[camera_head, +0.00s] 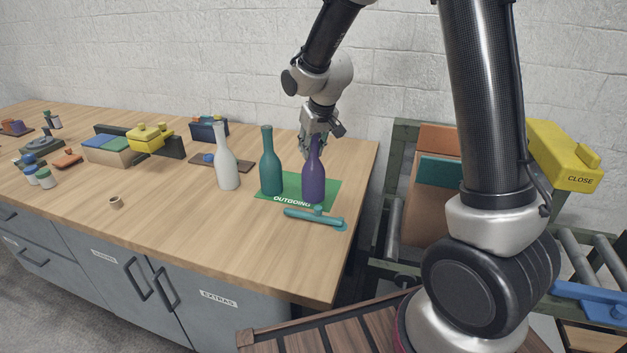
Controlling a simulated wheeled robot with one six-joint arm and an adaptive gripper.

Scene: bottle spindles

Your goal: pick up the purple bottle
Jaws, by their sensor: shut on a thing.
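The purple bottle (314,182) stands upright on the green mat labelled OUTGOING (334,190), at the right part of the wooden table. My gripper (315,147) reaches down from above and is shut on the neck of the purple bottle. The fingers partly overlap the neck. The bottle's base appears to be at the mat; I cannot tell whether it touches or is slightly raised.
A teal bottle (271,165) stands close left of the purple one, with a white bottle (226,162) farther left. A teal tool-like object (314,218) lies in front. A conveyor (590,250) is at the right.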

